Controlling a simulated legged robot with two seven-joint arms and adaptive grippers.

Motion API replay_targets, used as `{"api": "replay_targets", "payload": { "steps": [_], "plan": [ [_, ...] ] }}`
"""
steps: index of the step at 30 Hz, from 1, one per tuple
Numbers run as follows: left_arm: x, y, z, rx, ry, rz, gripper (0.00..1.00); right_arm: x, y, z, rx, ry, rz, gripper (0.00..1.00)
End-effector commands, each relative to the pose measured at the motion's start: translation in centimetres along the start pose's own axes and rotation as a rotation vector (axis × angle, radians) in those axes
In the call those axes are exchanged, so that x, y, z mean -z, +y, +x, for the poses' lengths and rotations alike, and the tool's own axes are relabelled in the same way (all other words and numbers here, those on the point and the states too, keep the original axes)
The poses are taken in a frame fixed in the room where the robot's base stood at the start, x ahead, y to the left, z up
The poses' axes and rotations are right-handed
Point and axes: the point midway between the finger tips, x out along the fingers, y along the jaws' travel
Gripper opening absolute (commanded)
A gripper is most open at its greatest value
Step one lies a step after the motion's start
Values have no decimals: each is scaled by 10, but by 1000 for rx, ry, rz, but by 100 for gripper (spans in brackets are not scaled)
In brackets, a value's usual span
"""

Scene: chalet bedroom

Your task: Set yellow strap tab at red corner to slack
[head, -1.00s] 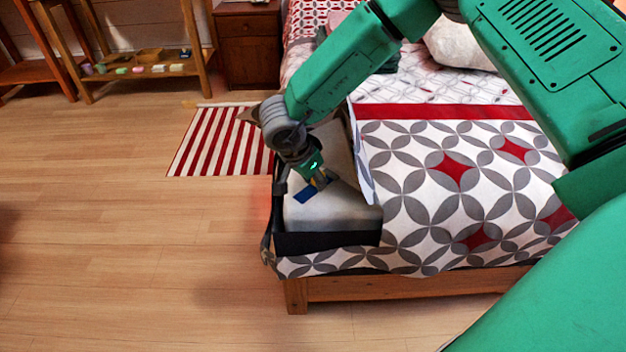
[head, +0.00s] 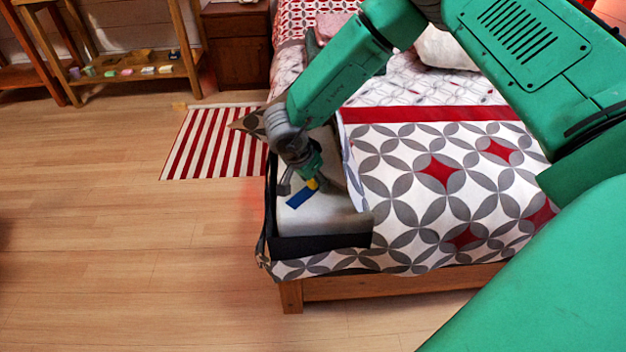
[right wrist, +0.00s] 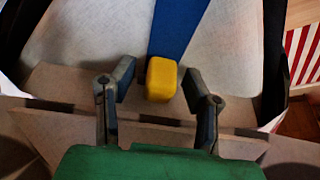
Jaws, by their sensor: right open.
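The yellow strap tab (right wrist: 162,79) lies on a blue strap (right wrist: 179,27) on a pale grey surface in the right wrist view. In the head view the yellow tab (head: 312,184) and blue strap (head: 299,198) show on the pale block (head: 325,217) at the bed's near left corner. My right gripper (right wrist: 158,80) is open, with one finger on each side of the tab and a gap on both sides. In the head view my right gripper (head: 303,183) is right at the tab and partly hides it. No red corner mark is clear. My left gripper is out of view.
The bed's patterned cover (head: 420,190) lies right of the block, with a black band (head: 320,243) along the block's front. A red-and-white striped rug (head: 215,143) lies on the floor behind left. A wooden shelf (head: 135,75) with small items stands at the back left.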

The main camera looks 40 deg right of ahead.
Motion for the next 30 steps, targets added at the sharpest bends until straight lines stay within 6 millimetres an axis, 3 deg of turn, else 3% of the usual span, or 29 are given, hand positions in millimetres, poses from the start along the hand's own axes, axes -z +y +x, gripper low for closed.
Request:
{"api": "replay_targets", "payload": {
  "steps": [11, 24, 30],
  "plan": [
    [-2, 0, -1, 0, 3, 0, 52, 0, -1, -11, 1, -1, 0, 43],
    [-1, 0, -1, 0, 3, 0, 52, 0, -1, -97, 1, 0, 0, 43],
    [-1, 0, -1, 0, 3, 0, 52, 0, -1, -116, -1, -1, 0, 43]
  ]
}}
